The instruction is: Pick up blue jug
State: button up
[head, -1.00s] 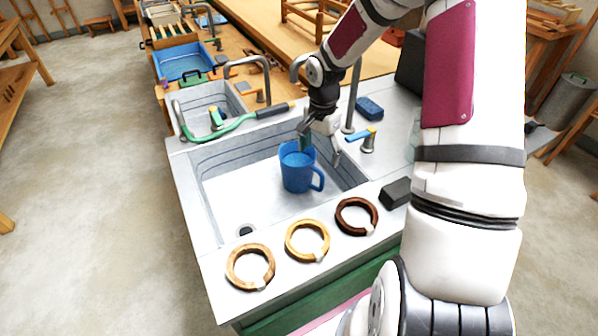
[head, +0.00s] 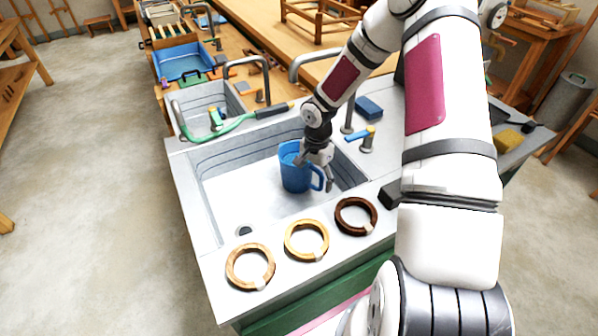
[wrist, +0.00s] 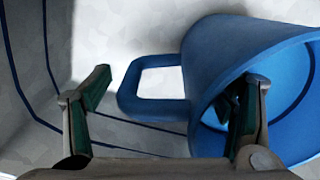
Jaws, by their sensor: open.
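The blue jug (head: 294,174) stands upright in the large sink basin (head: 228,203), its handle (head: 317,179) toward the right. My gripper (head: 315,173) is open at the jug's right side, pointing down. In the wrist view the jug (wrist: 215,85) fills the right half and its handle (wrist: 130,92) lies between my fingers. The right finger appears to reach into the jug's mouth, and the left finger is outside, beyond the handle. The near jug wall lies between the fingers. I cannot tell whether either finger touches it.
Three wooden rings, light brown (head: 250,266), yellow (head: 307,240) and dark (head: 356,216), lie on the sink's front rim. A tap (head: 348,110) and a blue-handled valve (head: 366,140) stand behind the basin. A blue sponge (head: 369,107) lies near them. The basin's left part is clear.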

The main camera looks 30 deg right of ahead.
jog(key=c, duration=1.2)
jog(key=shift+w+r, duration=0.1)
jog(key=shift+r, duration=0.05)
jog(key=shift+c, duration=1.4)
